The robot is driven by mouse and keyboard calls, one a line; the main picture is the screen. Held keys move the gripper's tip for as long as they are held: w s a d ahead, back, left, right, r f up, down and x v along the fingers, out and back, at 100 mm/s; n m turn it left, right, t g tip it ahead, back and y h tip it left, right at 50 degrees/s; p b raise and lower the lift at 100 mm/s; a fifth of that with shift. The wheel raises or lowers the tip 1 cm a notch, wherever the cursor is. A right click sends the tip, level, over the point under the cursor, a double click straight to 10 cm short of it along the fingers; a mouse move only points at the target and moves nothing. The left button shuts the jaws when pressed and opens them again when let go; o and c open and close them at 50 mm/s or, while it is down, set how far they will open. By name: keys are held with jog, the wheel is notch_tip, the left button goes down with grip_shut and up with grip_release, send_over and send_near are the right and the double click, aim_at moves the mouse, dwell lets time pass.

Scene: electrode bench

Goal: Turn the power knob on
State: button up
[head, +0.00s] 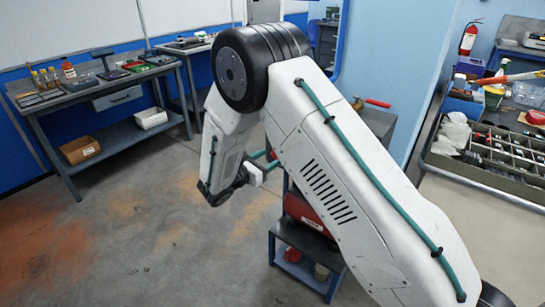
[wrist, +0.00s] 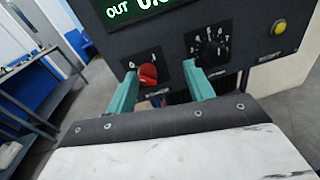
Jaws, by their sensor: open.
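The red power knob (wrist: 148,75) is on a dark front panel (wrist: 178,60) in the wrist view, with a 0 mark at its upper left and another mark at its upper right. I cannot tell clearly which mark it points to. My gripper (wrist: 145,69) is open, its two teal fingers at either side of the knob. No contact between fingers and knob is clear. In the head view my gripper (head: 266,164) is small and partly hidden by my arm; the knob is not visible there.
A black dial (wrist: 208,49) and a yellow button (wrist: 279,27) sit right of the knob. A lit green display (wrist: 140,8) is above. In the head view, a red box (head: 306,212) stands on a low stand (head: 300,240). A workbench (head: 100,90) is at left, with open floor before it.

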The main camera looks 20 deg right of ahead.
aim_at(273, 156)
notch_tip(273, 156, down, 4)
jog(key=w+a+r+n+t, duration=0.1)
jog(key=w+a+n+t, duration=0.1)
jog(key=x, duration=0.7)
jog(key=shift+s+f, duration=0.1)
jog(key=shift+f, duration=0.3)
jog(key=c, duration=1)
